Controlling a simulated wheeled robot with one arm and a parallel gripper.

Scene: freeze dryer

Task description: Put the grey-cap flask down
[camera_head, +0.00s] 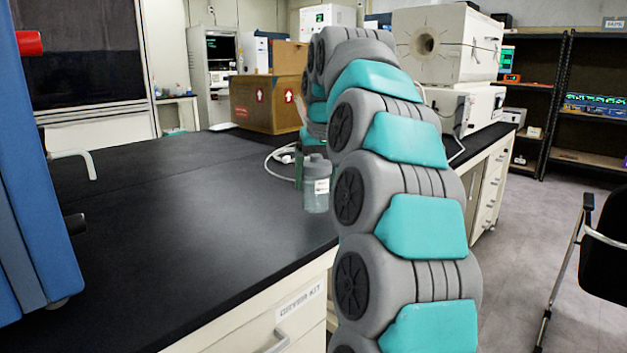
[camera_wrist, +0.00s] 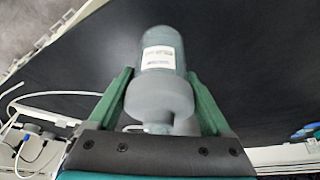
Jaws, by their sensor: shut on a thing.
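The flask (camera_head: 317,186) has a grey cap and a translucent grey-green body with a white label. In the head view it is upright at the black bench top (camera_head: 190,230), near the front edge; I cannot tell whether its base touches. My gripper (camera_wrist: 160,76) has green fingers on both sides of the flask and is shut on it. The flask also fills the middle of the wrist view (camera_wrist: 160,50), its cap end towards the palm. In the head view my arm hides most of the gripper; one green finger shows beside the flask.
A blue machine (camera_head: 35,190) stands on the bench at the left. A cardboard box (camera_head: 268,102) and a white cable (camera_head: 275,156) lie behind the flask. A white furnace (camera_head: 465,45) is at the back right. The bench left of the flask is clear.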

